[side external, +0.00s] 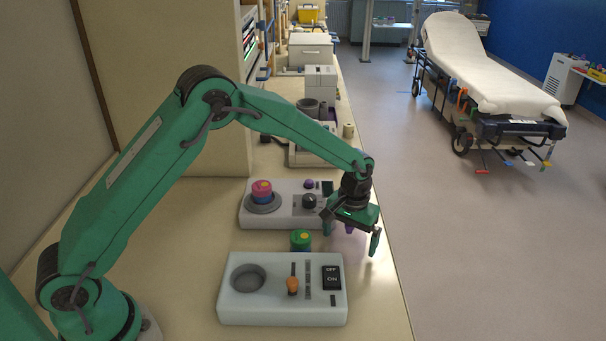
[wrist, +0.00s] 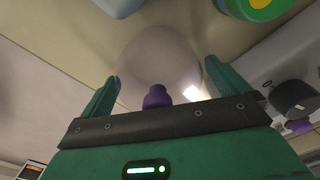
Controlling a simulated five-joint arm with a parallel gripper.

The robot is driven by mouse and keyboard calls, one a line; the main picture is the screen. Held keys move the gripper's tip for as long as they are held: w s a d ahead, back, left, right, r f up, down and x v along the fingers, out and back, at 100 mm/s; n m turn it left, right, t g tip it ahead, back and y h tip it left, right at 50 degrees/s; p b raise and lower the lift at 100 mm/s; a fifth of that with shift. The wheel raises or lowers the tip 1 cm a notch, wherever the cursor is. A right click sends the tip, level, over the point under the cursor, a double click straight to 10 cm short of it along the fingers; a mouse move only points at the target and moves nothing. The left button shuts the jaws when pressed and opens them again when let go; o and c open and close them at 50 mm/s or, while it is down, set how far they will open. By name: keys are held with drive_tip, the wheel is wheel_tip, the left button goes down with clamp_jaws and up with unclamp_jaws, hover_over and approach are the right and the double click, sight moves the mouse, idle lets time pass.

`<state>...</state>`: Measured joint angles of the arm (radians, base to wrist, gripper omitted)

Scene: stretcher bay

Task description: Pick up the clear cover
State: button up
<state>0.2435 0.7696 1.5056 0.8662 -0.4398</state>
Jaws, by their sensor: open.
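The clear cover (wrist: 160,50) is a see-through dome with a purple knob (wrist: 157,97), plain in the wrist view. It is on the counter, and the knob lies between my two fingers. In the side external view a bit of purple (side external: 349,229) shows under my gripper, and the dome itself is hard to make out. My gripper (side external: 352,240) is open near the counter's right edge, pointing down over the cover. In the wrist view its two green fingers (wrist: 160,88) stand apart on either side of the dome, with nothing clamped.
A green can with a yellow top (side external: 301,240) stands left of my gripper. A white control box (side external: 235,300) with an orange knob is in front. The counter drops off at right.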

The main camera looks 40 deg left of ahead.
drive_tip(key=c, duration=1)
drive_tip(key=shift+r, duration=0.1)
drive_tip(key=shift+r, duration=4.95)
drive_tip(key=shift+a, duration=0.15)
drive_tip(key=s+a+r+n, duration=0.1)
drive_tip(key=s+a+n, duration=0.1)
drive_tip(key=a, duration=0.6)
drive_tip(key=s+a+r+n, duration=0.1)
drive_tip(key=s+a+n, duration=0.1)
drive_tip(key=a, duration=0.6)
drive_tip(key=s+a+r+n, duration=0.1)
drive_tip(key=s+a+n, duration=0.1)
drive_tip(key=a, duration=0.6)
drive_tip(key=shift+s+r, duration=0.15)
drive_tip(key=shift+r, duration=0.15)
